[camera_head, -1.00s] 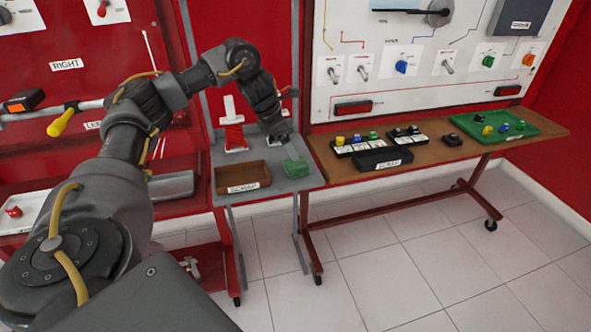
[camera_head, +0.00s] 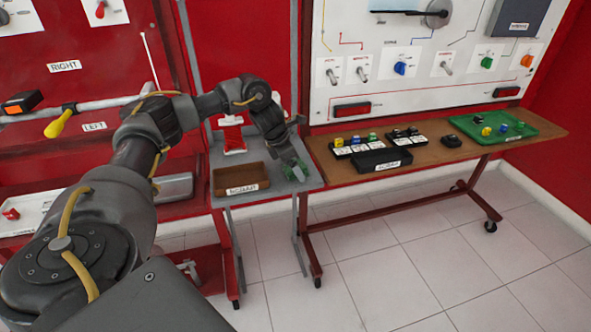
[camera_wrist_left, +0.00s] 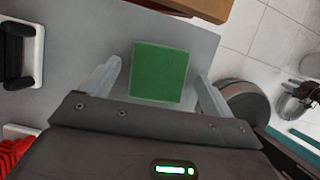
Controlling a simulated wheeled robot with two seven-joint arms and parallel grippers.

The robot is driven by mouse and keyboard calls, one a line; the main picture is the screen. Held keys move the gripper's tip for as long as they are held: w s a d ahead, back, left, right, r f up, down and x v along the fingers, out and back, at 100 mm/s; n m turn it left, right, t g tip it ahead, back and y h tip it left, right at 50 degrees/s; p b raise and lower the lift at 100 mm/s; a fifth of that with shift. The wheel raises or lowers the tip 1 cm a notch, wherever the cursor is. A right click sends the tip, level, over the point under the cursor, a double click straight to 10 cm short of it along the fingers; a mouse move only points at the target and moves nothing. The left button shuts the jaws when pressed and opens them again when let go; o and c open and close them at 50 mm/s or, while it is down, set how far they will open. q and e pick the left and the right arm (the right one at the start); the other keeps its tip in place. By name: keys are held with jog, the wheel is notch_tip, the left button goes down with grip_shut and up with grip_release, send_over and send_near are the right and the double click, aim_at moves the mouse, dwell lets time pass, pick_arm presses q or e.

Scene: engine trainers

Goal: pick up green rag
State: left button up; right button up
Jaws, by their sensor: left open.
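The green rag (camera_wrist_left: 160,73) is a folded square lying on a grey shelf top (camera_wrist_left: 205,45). In the head view the rag (camera_head: 289,174) is partly hidden by my left gripper (camera_head: 293,166). The left wrist view shows my left gripper (camera_wrist_left: 157,88) open, with one finger on each side of the rag and visible gaps between. I cannot tell how far the fingertips are above the shelf. My right gripper is in neither view.
A brown labelled bin (camera_head: 241,180) stands left of the rag on the same shelf. A white and red object (camera_head: 233,136) stands behind it. The brown table (camera_head: 440,150) at the right holds black trays and a green tray (camera_head: 528,132).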

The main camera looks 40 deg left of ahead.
pick_arm(q)
jog(key=c, duration=1.1)
jog(key=shift+o, duration=0.2)
jog(key=shift+r, duration=0.15)
